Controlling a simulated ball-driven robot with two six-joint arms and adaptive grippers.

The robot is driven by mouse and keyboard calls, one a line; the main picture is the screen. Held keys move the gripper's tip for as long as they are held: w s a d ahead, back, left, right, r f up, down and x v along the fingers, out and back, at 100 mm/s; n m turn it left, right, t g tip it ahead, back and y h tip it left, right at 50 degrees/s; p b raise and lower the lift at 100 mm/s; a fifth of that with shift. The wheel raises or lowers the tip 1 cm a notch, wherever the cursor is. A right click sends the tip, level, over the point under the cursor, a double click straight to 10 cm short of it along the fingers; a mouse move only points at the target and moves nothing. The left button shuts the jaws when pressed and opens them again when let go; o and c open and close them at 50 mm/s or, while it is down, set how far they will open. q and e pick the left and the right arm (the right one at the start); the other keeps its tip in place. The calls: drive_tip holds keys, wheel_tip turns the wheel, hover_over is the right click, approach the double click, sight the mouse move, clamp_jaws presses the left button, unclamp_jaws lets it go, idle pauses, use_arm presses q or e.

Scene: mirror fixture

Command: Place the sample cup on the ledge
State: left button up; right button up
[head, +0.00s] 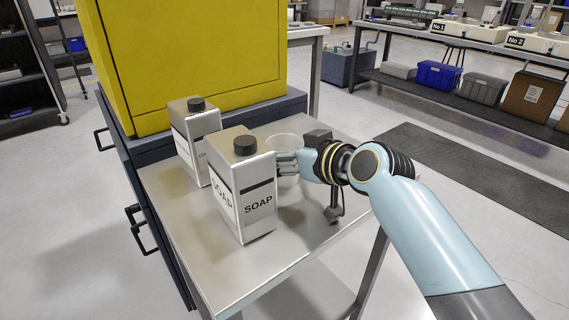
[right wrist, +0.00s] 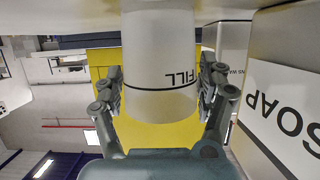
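The sample cup (head: 283,140) is pale and translucent. It stands upright at or just above the grey table top (head: 190,255), partly hidden by the front soap container. The right wrist view, upside down, shows the cup (right wrist: 160,60) with a dark line and the word FILL. My right gripper (head: 287,163) reaches in from the right at cup height. Its fingers (right wrist: 161,90) flank the cup very closely; whether they press on it I cannot tell. My left gripper is not in view. I cannot clearly make out the ledge.
A front soap container (head: 245,190) stands close left of the cup and gripper. A second container (head: 194,138) is behind it. A yellow cabinet (head: 190,55) rises on dark blue drawers (head: 140,160) beyond the table. The table's front right area is clear.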

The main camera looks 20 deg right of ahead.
drive_tip(key=c, duration=0.4)
drive_tip(key=shift+c, duration=0.2)
drive_tip(key=shift+r, duration=0.15)
